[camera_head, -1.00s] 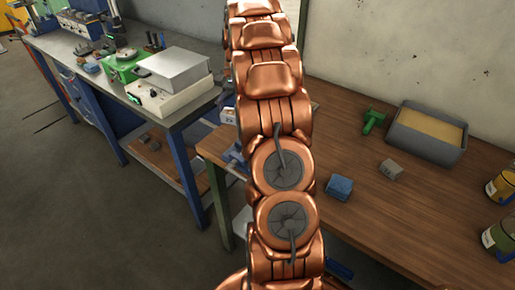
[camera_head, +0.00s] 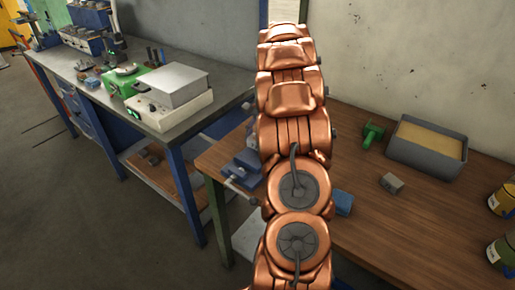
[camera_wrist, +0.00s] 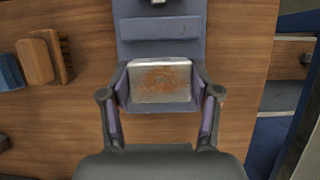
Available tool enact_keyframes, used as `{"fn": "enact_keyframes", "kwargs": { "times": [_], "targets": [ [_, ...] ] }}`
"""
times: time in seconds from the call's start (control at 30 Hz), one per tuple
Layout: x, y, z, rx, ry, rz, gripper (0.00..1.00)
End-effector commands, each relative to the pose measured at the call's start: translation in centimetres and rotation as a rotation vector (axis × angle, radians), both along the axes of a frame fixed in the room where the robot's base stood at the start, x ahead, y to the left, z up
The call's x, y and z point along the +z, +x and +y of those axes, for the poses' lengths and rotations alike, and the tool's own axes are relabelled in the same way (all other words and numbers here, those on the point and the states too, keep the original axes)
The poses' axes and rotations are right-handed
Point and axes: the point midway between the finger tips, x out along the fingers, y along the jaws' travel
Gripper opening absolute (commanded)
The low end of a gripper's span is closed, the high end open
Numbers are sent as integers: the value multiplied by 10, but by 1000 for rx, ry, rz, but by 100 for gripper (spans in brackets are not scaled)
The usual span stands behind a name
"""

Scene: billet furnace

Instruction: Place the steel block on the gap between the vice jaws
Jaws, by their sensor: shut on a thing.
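The steel block (camera_wrist: 160,83) is a grey block with a rust-brown patched face. It is in my gripper (camera_wrist: 161,98), whose two fingers are shut on its left and right sides in the wrist view. Behind the block is the blue-grey vice (camera_wrist: 160,29), running up the picture. I cannot tell whether the block touches the vice, and the gap between the jaws is not clearly seen. In the head view the vice (camera_head: 243,171) shows at the wooden bench's left end, partly hidden by my arm. My gripper and the block are hidden there.
The wooden bench (camera_head: 375,235) holds a blue block (camera_head: 343,203), a small grey block (camera_head: 391,183), a green tool (camera_head: 372,135), a grey bin (camera_head: 428,162) and several cans at right. In the wrist view a wooden brush (camera_wrist: 38,61) lies left of the vice.

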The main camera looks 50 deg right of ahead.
Motion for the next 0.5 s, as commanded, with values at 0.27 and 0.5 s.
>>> {"fn": "enact_keyframes", "kwargs": {
  "times": [0.27,0.5],
  "targets": [
    [-19,0,0,1,0,0,0],
    [-45,0,1,2,1,-1,0]
  ]
}}
